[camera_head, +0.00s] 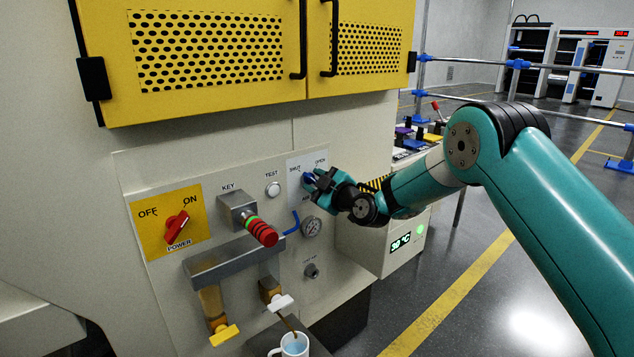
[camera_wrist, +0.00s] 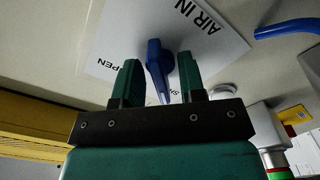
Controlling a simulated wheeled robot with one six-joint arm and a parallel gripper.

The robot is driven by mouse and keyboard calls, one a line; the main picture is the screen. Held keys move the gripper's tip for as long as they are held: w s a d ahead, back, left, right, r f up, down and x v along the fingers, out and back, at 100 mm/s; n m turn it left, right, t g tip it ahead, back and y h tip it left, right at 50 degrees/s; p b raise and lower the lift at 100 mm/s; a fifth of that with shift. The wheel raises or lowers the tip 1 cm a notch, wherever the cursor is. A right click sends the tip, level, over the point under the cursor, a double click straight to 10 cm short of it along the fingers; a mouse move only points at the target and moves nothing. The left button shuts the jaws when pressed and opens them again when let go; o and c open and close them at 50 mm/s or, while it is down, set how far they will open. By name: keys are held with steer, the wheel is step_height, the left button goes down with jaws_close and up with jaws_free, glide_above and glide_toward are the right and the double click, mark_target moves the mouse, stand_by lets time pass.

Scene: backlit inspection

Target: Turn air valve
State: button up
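The air valve is a blue handle (camera_wrist: 156,66) on a white plate (camera_wrist: 112,40) marked AIR IN, OPEN and SHUT. In the wrist view its narrow end points down, toward the partly hidden SHUT label. My gripper (camera_wrist: 158,72) is open, with one green finger on each side of the handle and a narrow gap visible at each side. In the head view the blue handle (camera_head: 308,180) shows just left of my gripper (camera_head: 314,184), which hides part of it and of the plate below the SHUT and OPEN labels.
Left of the valve are a TEST button (camera_head: 273,189), a red-ended key switch (camera_head: 262,232) and a red power knob (camera_head: 177,226). A blue hose (camera_head: 293,224) and a gauge (camera_head: 312,227) sit below. A yellow cabinet (camera_head: 200,55) overhangs the panel. A mug (camera_head: 293,345) stands under a tap.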

jaws_close()
steer(key=m+b, duration=0.2)
steer(key=m, duration=0.1)
steer(key=shift+f+m, duration=0.1)
steer(key=shift+m, duration=0.3)
steer(key=m+b, duration=0.1)
steer(key=m, duration=0.3)
steer(key=shift+m, duration=0.3)
steer(key=m, duration=0.4)
steer(key=shift+m+p, duration=0.5)
steer(key=shift+m, duration=2.3)
